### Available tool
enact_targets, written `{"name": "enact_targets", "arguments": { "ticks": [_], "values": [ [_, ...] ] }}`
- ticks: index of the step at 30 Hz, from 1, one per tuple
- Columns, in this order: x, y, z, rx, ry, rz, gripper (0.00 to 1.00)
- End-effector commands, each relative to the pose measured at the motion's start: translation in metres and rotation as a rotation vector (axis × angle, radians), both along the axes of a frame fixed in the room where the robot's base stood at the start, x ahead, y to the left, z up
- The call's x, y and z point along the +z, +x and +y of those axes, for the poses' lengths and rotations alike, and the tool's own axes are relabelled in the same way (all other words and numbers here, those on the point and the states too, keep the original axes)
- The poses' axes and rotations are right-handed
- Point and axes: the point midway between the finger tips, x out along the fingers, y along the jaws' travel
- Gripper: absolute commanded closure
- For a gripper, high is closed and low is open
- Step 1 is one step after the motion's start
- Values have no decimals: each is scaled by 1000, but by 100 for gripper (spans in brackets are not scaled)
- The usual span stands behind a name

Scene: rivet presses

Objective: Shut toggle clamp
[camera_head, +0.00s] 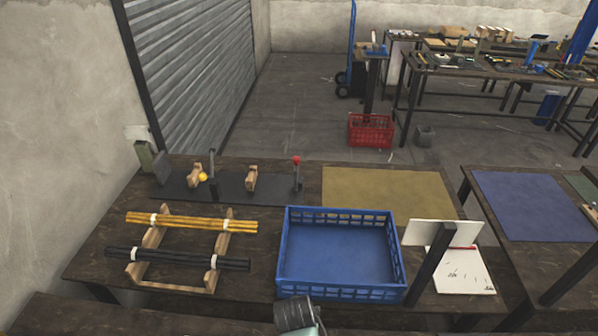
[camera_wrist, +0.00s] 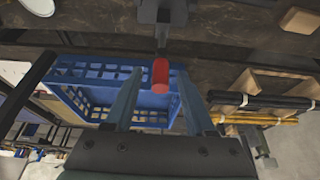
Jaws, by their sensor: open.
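The wrist view looks upside down over the benches. In it, a toggle clamp (camera_wrist: 162,12) with a dark metal body is fixed to a dark bench. Its thin lever ends in a red grip (camera_wrist: 160,76). My gripper (camera_wrist: 159,72) is open, with one finger on each side of the red grip in the picture. I see gaps on both sides, so neither finger appears to touch it. This clamp appears to be on the near bench, below the head view. In the head view, another red-tipped lever (camera_head: 296,161) stands upright on a dark plate at the back of the bench.
A blue crate (camera_head: 283,250) stands beyond the near bench, also seen in the wrist view (camera_wrist: 75,72). Left of it, yellow rods (camera_head: 190,222) and black rods (camera_head: 180,259) lie on wooden racks. A wooden block (camera_wrist: 300,20) lies near the clamp. A white board (camera_head: 425,233) stands right.

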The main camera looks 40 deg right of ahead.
Motion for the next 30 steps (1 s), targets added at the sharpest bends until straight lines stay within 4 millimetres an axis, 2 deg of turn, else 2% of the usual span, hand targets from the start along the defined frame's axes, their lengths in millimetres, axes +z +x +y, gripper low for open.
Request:
{"name": "enact_targets", "arguments": {
  "ticks": [2, 9, 11, 30],
  "values": [
    [0, 0, 0, 0, 0, 0, 49],
    [0, 0, 0, 0, 0, 0, 92],
    [0, 0, 0, 0, 0, 0, 100],
    [1, 0, 0, 0, 0, 0, 100]
  ]
}}
